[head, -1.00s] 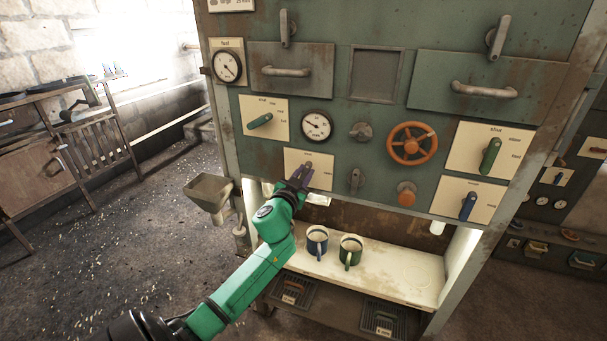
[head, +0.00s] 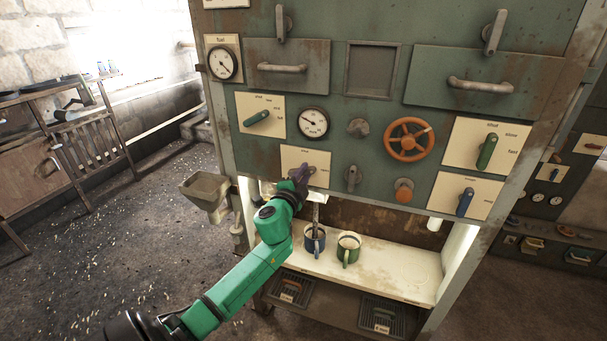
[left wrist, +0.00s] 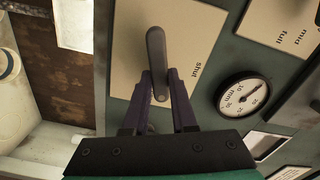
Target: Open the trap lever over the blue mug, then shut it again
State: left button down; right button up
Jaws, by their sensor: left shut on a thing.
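The trap lever (left wrist: 155,50) is a grey bar on a cream plate (head: 293,156) marked "shut". My left gripper (left wrist: 160,97) is shut on the lever's end. The lever does not point at "shut"; in the head view it seems to lie toward the plate's right side, partly hidden by my fingers (head: 302,174). The blue mug (head: 313,244) stands upright on the pale shelf below. A narrow grey-brown column (head: 317,213) reaches down into it, perhaps a pouring stream. My right gripper is not in view.
A green mug (head: 348,250) stands just right of the blue one. The panel around the lever carries a gauge (head: 314,122), an orange handwheel (head: 409,139), a grey knob (head: 353,178) and other levers. A metal hopper (head: 204,187) sticks out at the left.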

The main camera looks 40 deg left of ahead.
pick_arm(q)
jog(key=shift+f+m, duration=0.15)
jog(key=shift+m, duration=0.75)
jog(key=c, duration=0.7)
grip_release()
jog(key=b+v, duration=0.2)
jog(key=v, duration=1.2)
jog(key=shift+s+d, duration=0.2)
jog(key=shift+s, duration=0.1)
